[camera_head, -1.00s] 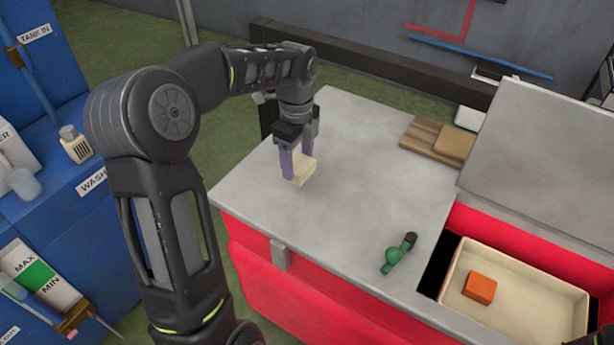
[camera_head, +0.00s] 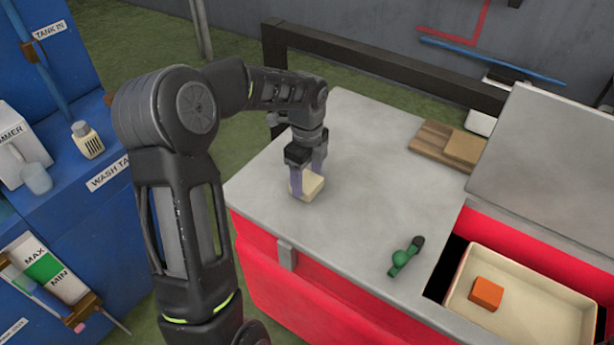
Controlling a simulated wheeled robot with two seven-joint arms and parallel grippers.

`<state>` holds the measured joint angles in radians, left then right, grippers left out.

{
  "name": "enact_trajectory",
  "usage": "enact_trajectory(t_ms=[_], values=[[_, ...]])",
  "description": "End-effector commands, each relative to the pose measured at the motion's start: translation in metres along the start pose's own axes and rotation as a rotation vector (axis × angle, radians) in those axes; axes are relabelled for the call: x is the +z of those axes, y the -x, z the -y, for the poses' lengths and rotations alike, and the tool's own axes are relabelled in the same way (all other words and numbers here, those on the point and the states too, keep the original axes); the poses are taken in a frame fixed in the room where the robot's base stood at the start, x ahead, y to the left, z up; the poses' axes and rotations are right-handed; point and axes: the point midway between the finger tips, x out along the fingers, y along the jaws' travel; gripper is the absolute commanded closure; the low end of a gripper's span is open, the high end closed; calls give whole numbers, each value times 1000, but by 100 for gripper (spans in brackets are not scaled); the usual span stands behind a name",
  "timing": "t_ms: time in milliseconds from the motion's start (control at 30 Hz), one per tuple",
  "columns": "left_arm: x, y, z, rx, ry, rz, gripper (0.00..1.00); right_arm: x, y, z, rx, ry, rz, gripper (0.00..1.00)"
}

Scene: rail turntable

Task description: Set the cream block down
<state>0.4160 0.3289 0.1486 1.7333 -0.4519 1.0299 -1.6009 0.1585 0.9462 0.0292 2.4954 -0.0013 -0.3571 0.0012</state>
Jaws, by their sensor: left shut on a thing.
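The cream block (camera_head: 312,187) is at the left part of the grey tabletop (camera_head: 365,205). My left gripper (camera_head: 308,182) points down with its two purple-grey fingers shut on the block. The block looks at or very near the tabletop; I cannot tell whether it touches. My right gripper does not show.
A green and black tool (camera_head: 404,257) lies near the table's front edge. A cream tray (camera_head: 530,310) at the lower right holds an orange block (camera_head: 486,293). Wooden boards (camera_head: 449,146) lie at the back right. The middle of the tabletop is clear.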

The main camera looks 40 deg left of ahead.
Motion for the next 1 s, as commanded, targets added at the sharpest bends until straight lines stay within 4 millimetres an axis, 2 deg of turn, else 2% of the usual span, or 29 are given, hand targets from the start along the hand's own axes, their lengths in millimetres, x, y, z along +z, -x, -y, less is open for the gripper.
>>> enact_trajectory(t_ms=[167, 200, 433, 767, 867, 1000], values=[[0, -4, 0, 0, 0, 0, 79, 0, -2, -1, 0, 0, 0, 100], [0, -3, 0, 0, 0, 0, 35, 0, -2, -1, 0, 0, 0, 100], [0, -3, 0, 0, 0, 0, 16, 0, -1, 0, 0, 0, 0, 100], [0, 0, 0, 0, 0, 0, 15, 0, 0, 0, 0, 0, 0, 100], [0, 7, 1, -2, -1, 1, 15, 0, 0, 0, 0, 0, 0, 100], [0, 27, 1, -4, -1, 2, 15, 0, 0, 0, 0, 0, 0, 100]])
